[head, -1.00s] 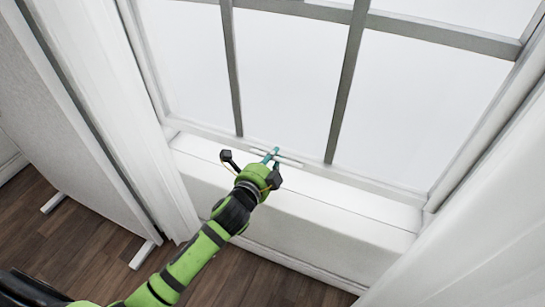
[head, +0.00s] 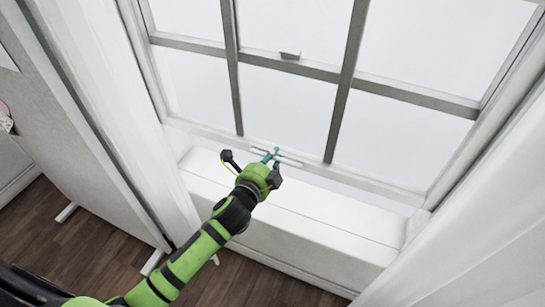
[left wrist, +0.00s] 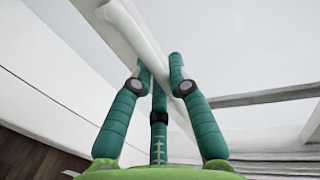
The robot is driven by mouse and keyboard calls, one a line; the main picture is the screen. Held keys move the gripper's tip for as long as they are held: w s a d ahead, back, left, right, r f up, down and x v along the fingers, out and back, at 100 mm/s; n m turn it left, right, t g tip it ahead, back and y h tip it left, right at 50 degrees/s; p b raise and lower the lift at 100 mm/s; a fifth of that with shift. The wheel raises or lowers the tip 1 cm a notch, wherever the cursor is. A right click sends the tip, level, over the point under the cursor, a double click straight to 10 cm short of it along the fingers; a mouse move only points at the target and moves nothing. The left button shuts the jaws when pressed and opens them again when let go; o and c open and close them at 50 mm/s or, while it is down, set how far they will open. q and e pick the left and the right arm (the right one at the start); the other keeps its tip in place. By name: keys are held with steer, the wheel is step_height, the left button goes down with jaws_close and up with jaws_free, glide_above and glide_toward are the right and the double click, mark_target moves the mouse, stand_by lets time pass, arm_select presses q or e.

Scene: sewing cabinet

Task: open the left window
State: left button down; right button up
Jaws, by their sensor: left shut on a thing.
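The left window (head: 330,75) has grey bars, clear panes and a white bottom rail (head: 370,185). A thin white handle bar (head: 291,162) runs along this rail. My left gripper (head: 270,155) is at the handle with its teal fingers shut on it. In the left wrist view the fingertips (left wrist: 160,70) close on either side of the white bar (left wrist: 130,32), and part of the bar is hidden behind them. The bottom rail stands a little above the white sill (head: 290,205), with a pale gap between them. My right gripper is not in view.
A small latch (head: 290,55) sits on the window's middle rail. White curtains or side panels (head: 120,110) flank the window on both sides. A grey panel on feet (head: 75,140) stands at the left. The dark wood floor (head: 95,250) is clear below the sill.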

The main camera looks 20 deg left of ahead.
mark_target(279, 140)
arm_select(q)
steer(key=shift+w+r+p, duration=0.1)
steer(key=shift+r+p, duration=0.95)
steer(key=shift+r, duration=0.6)
steer(key=c, duration=1.2)
jaws_free()
steer(key=shift+o, duration=0.2)
steer(key=shift+f, duration=0.15)
steer(key=shift+f, duration=0.1)
steer(key=shift+s, duration=0.25)
steer(key=v, duration=1.1)
steer(key=shift+s, duration=0.3)
steer(key=shift+a, duration=0.1)
